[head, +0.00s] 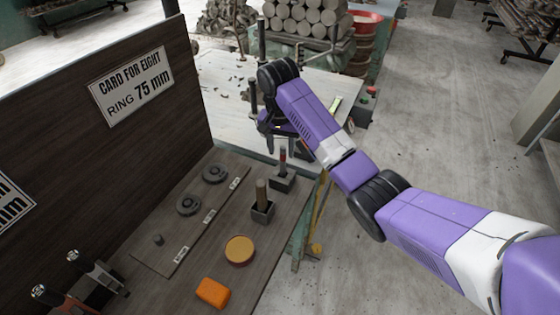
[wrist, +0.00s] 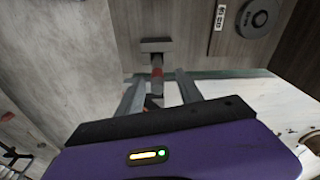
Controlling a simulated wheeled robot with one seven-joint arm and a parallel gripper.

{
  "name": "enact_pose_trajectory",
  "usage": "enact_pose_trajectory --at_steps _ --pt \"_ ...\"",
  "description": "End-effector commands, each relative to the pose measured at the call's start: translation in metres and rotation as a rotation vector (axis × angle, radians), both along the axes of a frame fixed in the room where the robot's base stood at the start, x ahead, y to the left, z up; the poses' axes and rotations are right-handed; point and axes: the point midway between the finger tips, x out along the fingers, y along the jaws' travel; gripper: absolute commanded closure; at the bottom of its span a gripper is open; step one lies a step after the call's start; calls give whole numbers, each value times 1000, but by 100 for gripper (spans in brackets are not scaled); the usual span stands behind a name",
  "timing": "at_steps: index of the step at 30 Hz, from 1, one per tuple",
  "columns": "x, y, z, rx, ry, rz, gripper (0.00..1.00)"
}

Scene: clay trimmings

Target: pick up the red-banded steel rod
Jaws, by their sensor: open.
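The red-banded steel rod (head: 283,157) stands upright in a dark block holder (head: 284,182) near the right edge of the bench. In the wrist view the rod (wrist: 157,72) shows its red band, with its holder (wrist: 158,46) beyond it. My gripper (head: 271,132) is just above and behind the rod in the head view. In the wrist view my gripper (wrist: 160,77) is open, and the rod appears in the gap between its two fingers. I cannot tell how deep the rod lies between them; the fingers do not visibly touch it.
A second holder (head: 262,213) with a brown-topped rod stands close in front. Two dark rings (head: 214,173) lie on a labelled board. A round yellow tin (head: 239,250) and an orange block (head: 212,292) are nearer. A tall dark panel (head: 120,130) bounds the left.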

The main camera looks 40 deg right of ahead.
Motion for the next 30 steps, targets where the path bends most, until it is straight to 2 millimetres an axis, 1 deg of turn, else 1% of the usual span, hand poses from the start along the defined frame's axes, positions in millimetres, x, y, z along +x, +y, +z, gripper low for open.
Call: enact_pose_trajectory --at_steps 3,8,15,18,21,26,27,29,30 --pt "0 -2 -13 2 3 -2 57" --pt "0 -4 -27 0 3 -2 57" --pt "-1 -9 -60 1 3 -1 57" --pt "0 -10 -70 0 2 0 57" --pt "0 -10 -74 0 1 -1 57" --pt "1 -10 -74 0 0 -1 57" --pt "1 -10 -74 0 0 -1 59" --pt "1 -10 -74 0 0 -1 70" --pt "1 -10 -74 0 0 0 78"
